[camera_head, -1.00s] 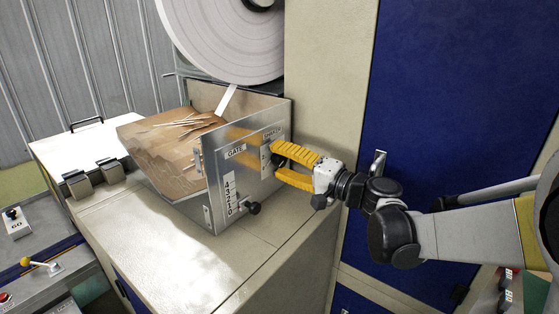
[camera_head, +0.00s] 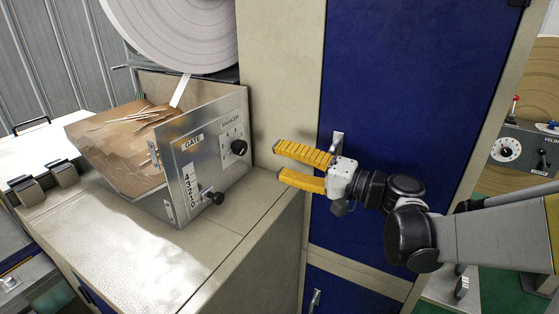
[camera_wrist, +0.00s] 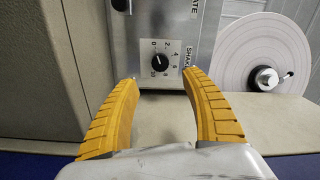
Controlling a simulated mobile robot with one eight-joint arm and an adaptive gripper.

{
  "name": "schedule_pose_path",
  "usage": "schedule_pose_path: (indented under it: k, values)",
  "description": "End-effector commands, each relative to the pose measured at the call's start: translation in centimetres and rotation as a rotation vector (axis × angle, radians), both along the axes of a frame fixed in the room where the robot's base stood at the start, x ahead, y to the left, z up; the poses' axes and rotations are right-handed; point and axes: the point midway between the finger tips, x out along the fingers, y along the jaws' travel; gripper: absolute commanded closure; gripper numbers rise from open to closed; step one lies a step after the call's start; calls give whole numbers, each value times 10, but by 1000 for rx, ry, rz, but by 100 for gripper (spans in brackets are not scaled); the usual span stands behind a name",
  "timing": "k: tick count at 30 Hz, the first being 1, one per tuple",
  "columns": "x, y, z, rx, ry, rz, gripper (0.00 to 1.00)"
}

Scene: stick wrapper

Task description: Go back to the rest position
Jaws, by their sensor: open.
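My gripper (camera_head: 279,163) has two yellow ribbed fingers. It is open and empty, in the air to the right of the metal hopper box (camera_head: 213,155), clear of its panel. The panel carries a black shaker knob (camera_head: 239,148) and, lower down, a black gate lever knob (camera_head: 216,198). In the wrist view the shaker knob (camera_wrist: 160,63) with its number scale lies beyond the two spread fingertips (camera_wrist: 160,78), apart from them. Thin wooden sticks (camera_head: 125,119) lie in the hopper.
A blue cabinet door (camera_head: 420,100) with a handle stands behind my arm. A large white paper roll (camera_head: 175,30) is above the hopper. The beige machine top (camera_head: 150,240) is clear in front. A grey control box (camera_head: 525,148) with a dial is at the far right.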

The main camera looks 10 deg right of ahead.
Motion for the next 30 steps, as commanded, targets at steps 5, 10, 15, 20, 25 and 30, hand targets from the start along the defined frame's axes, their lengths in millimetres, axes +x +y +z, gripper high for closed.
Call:
schedule_pose_path:
  k: [5,10,15,20,25,30]
  values:
    - [-6,6,-5,-41,18,3,45]
    - [-42,24,-40,-299,114,6,45]
    - [-102,13,-89,-680,203,-13,45]
    - [-158,-31,-123,-1066,228,-57,45]
    - [-193,-77,-134,-1357,200,-105,45]
    - [-200,-92,-143,-1444,187,-123,45]
